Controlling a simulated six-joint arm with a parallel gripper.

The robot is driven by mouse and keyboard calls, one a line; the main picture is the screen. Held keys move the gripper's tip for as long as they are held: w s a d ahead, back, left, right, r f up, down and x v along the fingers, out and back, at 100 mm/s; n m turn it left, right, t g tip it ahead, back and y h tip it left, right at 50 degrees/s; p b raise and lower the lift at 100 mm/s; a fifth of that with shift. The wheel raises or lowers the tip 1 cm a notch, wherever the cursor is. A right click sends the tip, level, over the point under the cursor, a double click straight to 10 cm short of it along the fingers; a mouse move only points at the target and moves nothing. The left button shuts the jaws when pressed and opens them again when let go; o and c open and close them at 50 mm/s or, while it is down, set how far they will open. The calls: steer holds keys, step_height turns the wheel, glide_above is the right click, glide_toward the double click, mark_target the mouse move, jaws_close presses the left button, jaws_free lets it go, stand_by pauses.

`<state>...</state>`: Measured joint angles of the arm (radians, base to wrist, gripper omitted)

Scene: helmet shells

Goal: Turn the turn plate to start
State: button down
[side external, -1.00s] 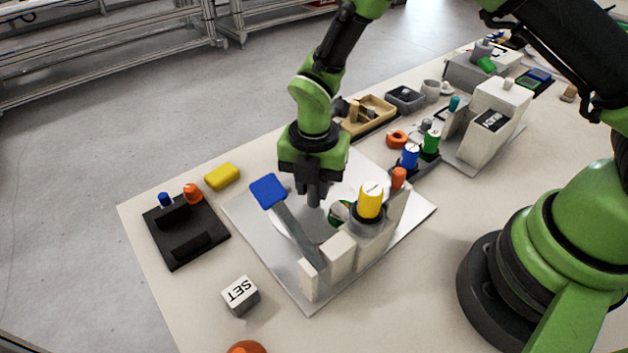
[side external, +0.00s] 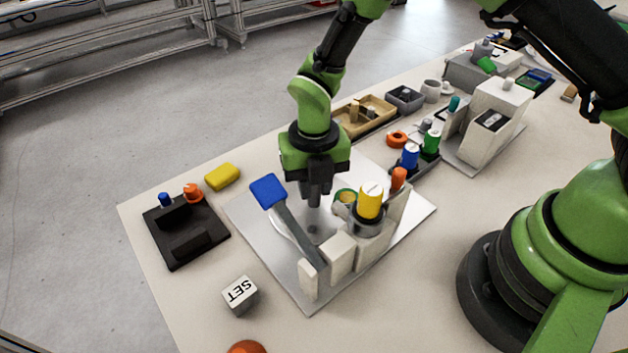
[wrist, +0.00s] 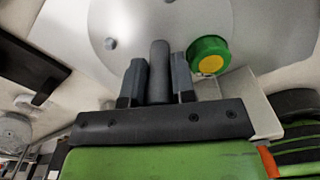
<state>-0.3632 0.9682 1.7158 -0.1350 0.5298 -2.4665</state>
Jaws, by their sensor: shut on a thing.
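The turn plate (side external: 285,232) is a pale grey disc lying on a metal base plate (side external: 410,212); it also shows in the wrist view (wrist: 190,20). My gripper (side external: 314,198) is over the disc, pointing down. In the wrist view my gripper (wrist: 158,62) is shut on a dark grey upright peg (wrist: 160,68) at the disc. A small grey knob (wrist: 110,43) sits on the disc to the left.
A blue paddle on a grey arm (side external: 268,190) rises left of my gripper. A yellow-capped cylinder (side external: 370,200) and white blocks (side external: 340,252) stand close on the right. A black fixture (side external: 190,240), yellow block (side external: 222,177) and SET cube (side external: 240,294) lie left and in front.

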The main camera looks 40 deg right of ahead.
steer(key=shift+n, duration=3)
steer(key=c, duration=0.9)
jaws_free()
steer(key=shift+c, duration=0.2)
